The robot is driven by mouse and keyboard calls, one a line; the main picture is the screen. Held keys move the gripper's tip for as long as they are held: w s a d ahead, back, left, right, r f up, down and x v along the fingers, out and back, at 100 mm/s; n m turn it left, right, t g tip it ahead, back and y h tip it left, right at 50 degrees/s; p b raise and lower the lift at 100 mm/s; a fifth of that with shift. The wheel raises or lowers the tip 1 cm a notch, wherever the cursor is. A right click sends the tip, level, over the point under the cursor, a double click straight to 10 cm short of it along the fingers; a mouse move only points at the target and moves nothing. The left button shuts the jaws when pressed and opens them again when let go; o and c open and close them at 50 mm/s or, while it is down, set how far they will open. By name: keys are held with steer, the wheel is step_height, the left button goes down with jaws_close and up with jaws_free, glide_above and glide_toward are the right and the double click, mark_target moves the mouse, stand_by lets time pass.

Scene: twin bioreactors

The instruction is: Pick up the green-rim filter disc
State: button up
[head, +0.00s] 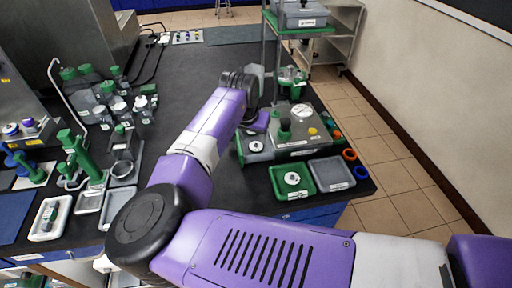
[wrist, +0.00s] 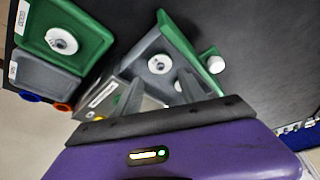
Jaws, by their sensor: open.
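A white round disc with a grey centre (head: 292,178) lies in a green tray at the front right of the bench; it also shows in the wrist view (wrist: 61,40). A second white disc (head: 255,146) lies on a grey surface with green edging beside the grey instrument; it also shows in the wrist view (wrist: 160,64). I cannot make out a green rim on either disc itself. My gripper (wrist: 160,93) is open and points towards the second disc, apart from it. In the head view my arm partly hides the gripper.
The grey instrument (head: 300,128) with a dial stands close to my gripper. A grey tray (head: 331,174) adjoins the green tray (head: 306,190). Orange (head: 350,155) and blue (head: 361,173) rings lie at the bench's right edge. Green-capped bottles crowd the left; the dark middle is clear.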

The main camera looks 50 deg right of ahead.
mark_target(256, 144)
steer(key=p+x, duration=0.1)
steer(key=x, duration=0.5)
steer(key=shift+w+d+f, duration=0.1)
steer(key=shift+w+f, duration=0.05)
steer(key=shift+f, duration=0.1)
steer(key=c, duration=0.9)
steer(key=shift+r, duration=0.1)
